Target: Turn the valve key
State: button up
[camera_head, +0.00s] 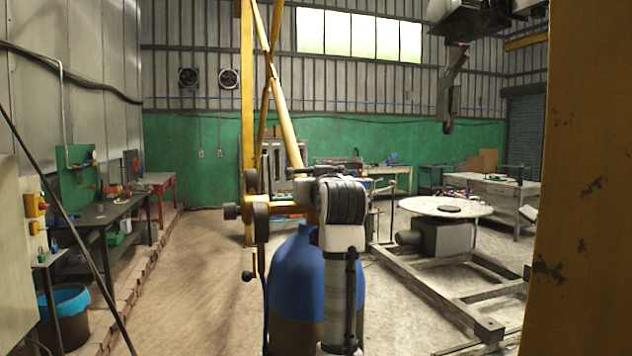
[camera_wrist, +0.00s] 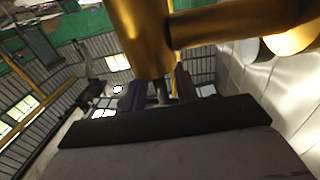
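In the wrist view, a brass valve body (camera_wrist: 140,35) fills the upper middle, with a brass arm (camera_wrist: 240,20) running to the right. My gripper (camera_wrist: 160,88) points at it from below. Its two dark fingers stand apart, close to the lower end of the brass. A narrow grey piece (camera_wrist: 161,92) shows between them, with gaps beside it; I cannot tell whether it is the valve key. In the head view, a blue gas cylinder (camera_head: 295,265) stands behind my arm. My wrist is above the cylinder and hides its top, the valve key and my fingertips.
A wide yellow column (camera_head: 590,180) blocks the right edge. A round turntable (camera_head: 432,207) on a metal frame is at right. Workbenches (camera_head: 110,212) line the left wall; the floor between is clear.

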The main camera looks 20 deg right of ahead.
grip_shut()
jog(key=shift+m+h, duration=0.5)
jog(key=shift+h, duration=0.2)
grip_release()
jog(key=shift+s, duration=0.1)
jog(key=b+v, duration=0.6)
jog(key=v, duration=0.7)
jog(key=shift+s+r, duration=0.2)
jog(key=shift+s, duration=0.15)
